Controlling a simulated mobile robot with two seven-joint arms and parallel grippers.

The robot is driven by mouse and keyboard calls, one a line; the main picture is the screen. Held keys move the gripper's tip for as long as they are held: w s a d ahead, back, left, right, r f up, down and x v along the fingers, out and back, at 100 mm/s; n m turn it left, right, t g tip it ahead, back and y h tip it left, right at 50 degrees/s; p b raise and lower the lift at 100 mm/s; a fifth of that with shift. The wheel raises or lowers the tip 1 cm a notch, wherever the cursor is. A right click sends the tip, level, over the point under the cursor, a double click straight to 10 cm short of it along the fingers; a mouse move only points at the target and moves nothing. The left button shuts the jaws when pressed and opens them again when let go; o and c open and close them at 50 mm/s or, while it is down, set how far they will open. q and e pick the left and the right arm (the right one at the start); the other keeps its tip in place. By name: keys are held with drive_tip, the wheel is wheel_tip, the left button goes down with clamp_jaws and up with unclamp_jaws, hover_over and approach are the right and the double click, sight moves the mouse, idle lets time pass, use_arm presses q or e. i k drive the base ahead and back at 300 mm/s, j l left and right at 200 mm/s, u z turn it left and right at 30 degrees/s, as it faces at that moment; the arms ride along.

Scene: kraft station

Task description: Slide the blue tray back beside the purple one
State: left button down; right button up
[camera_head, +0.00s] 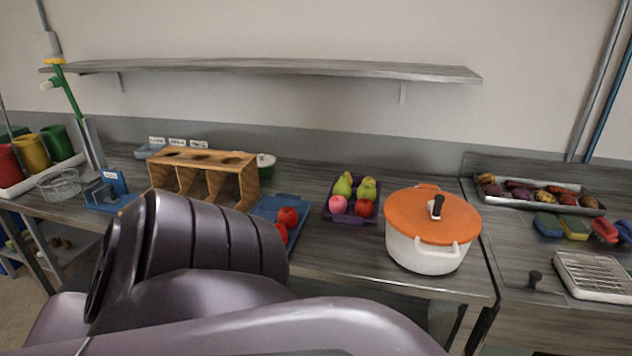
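The blue tray (268,206) lies on the wooden counter right of the wooden rack, with red fruits (288,217) on it. Its left and front parts are hidden behind my large grey-purple arm link. The purple tray (351,219) lies to its right and a little farther back, with a small gap between them. It holds green pears (343,185), a pink apple (338,205) and a red apple (364,208). Neither of my grippers shows; whether one touches the blue tray is hidden.
A white pot with an orange lid (432,215) stands close right of the purple tray. The wooden rack (205,158) stands left of the blue tray. A wall shelf (270,68) hangs above. Bare counter (335,255) shows in front of the purple tray.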

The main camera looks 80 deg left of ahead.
sight(267, 207)
drive_tip(key=u, duration=2.65)
drive_tip(key=i+l, duration=0.6)
